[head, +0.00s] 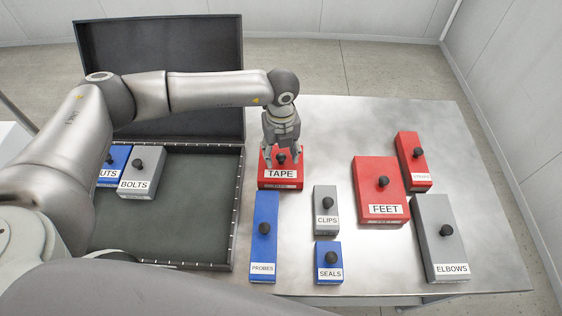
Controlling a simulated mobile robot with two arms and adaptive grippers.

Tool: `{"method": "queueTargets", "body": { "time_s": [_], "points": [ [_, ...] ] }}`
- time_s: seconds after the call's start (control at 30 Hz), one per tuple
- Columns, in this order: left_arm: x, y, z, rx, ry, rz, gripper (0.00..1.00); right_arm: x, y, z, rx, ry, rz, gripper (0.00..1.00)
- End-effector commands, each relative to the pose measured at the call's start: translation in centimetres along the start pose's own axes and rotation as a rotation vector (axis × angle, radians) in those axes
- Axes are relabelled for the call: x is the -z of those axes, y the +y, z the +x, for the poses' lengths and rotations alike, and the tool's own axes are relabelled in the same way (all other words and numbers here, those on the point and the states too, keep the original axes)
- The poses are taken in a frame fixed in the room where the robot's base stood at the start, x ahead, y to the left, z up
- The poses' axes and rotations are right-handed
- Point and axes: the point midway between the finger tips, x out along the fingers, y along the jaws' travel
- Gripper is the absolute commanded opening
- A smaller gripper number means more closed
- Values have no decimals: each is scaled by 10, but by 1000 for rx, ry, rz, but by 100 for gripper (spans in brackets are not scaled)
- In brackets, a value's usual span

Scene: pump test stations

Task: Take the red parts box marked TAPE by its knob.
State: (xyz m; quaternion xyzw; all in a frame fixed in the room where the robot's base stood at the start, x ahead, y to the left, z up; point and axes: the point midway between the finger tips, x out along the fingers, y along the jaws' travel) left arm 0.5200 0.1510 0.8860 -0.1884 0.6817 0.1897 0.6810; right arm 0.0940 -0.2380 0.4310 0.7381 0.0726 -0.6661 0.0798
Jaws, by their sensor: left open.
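The red parts box marked TAPE (278,182) lies on the metal table, towards its back, right of the open case. Its black knob (281,159) shows near the middle of its top. My left gripper (282,162) points down over this box, with its fingers apart on either side of the knob. I cannot tell whether the fingers touch the knob or the box. The gripper hides the back part of the box. My right gripper is not in view.
The open dark case (190,240) at left holds a blue box (114,157) and the grey BOLTS box (140,178). The blue PROBES box (264,235) and grey CLIPS box (326,209) stand in front of TAPE. SEALS (328,262), FEET (380,188) and ELBOWS (439,237) stand nearby.

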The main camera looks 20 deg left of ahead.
Motion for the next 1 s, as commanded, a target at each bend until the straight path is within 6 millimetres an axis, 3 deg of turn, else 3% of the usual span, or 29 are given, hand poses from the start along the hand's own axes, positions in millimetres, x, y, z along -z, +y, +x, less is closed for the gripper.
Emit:
{"method": "queueTargets", "body": {
  "time_s": [0.13, 0.37, 0.77, 1.0],
  "points": [
    [0, 0, 14, 1, 1, -1, 50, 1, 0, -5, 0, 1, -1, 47],
    [0, 0, 17, 2, 0, -1, 50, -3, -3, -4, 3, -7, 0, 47],
    [0, 0, 17, 1, 0, -1, 1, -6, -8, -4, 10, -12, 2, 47],
    [0, 0, 17, 2, 0, -1, 0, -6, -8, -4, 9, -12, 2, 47]
  ]
}}
